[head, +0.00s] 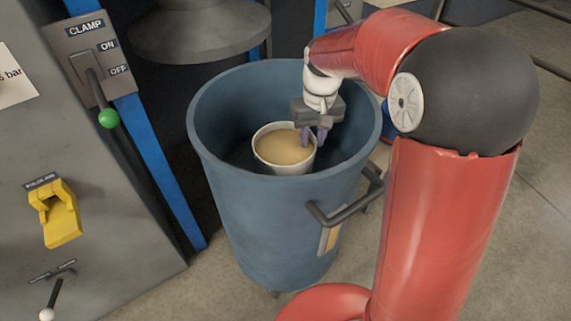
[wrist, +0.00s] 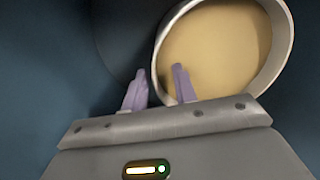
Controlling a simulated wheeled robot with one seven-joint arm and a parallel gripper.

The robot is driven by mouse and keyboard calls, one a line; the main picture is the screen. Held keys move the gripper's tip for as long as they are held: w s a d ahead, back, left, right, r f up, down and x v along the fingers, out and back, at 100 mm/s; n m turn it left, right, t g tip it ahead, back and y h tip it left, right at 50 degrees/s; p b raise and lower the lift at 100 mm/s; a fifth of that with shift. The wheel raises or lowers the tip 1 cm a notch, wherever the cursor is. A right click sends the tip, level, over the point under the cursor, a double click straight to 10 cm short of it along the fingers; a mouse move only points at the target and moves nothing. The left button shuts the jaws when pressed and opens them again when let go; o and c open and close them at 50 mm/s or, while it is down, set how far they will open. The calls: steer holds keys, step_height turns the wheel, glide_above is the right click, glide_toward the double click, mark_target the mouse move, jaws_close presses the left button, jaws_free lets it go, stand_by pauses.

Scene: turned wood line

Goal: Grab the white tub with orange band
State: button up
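The white tub (head: 284,168) stands upright inside a big blue bin (head: 262,215), filled with a tan material seen from above. It also shows in the wrist view (wrist: 283,50), at the upper right. No orange band can be made out; the tub's lower side is mostly hidden by the bin wall. My gripper (head: 313,138) reaches down into the bin at the tub's right rim. In the wrist view its two purple fingers (wrist: 160,84) are apart, with the tub's rim showing between them. One finger is over the tub's inside, the other outside. I see no contact with the wall.
The bin's rim surrounds the tub and gripper closely; a dark handle (head: 345,205) juts from its right side. A grey conical hood (head: 200,30) hangs behind it. A machine panel with a green-knobbed clamp lever (head: 108,118) and a yellow switch (head: 57,212) stands left.

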mark_target(310, 151)
steer(key=f, duration=0.5)
steer(key=shift+w+a+f+b, duration=0.1)
steer(key=shift+w+f+b, duration=0.15)
steer(key=shift+b, duration=0.1)
jaws_close()
steer(key=shift+r, duration=0.1)
stand_by(1.0)
